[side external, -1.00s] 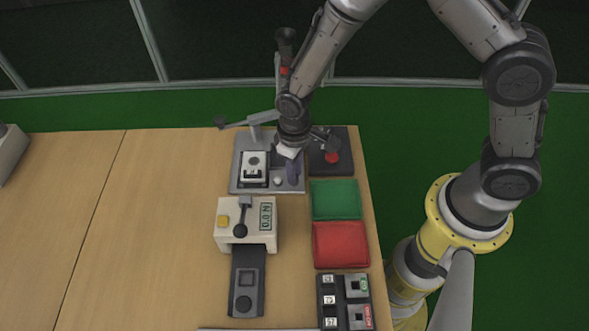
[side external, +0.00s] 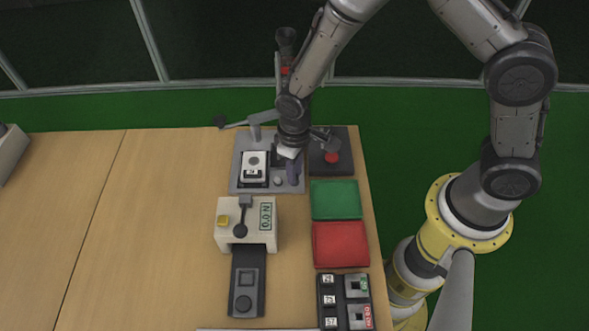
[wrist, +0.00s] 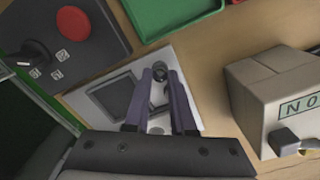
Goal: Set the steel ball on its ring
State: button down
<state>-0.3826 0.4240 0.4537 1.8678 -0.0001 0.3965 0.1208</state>
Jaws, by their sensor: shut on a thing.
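The fingers are close together and shut on a small dark, shiny round thing, which looks like the steel ball (wrist: 158,71). The ball is hidden behind the fingers in the side view. A small silver round piece (side external: 278,181) shows on the plate just left of the fingers; I cannot tell whether it is the ring. Whether the held ball touches anything below is unclear.
A white block (side external: 254,165) sits on the plate's left side, with a lever (side external: 245,121) behind. A red-button box (side external: 331,157) is to the right. Green (side external: 335,199) and red (side external: 340,244) trays and a beige gauge (side external: 228,229) stand nearer.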

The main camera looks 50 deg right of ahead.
jog(key=shift+f, duration=0.4)
jog(key=c, duration=0.7)
grip_release()
jog(key=shift+r, duration=3.05)
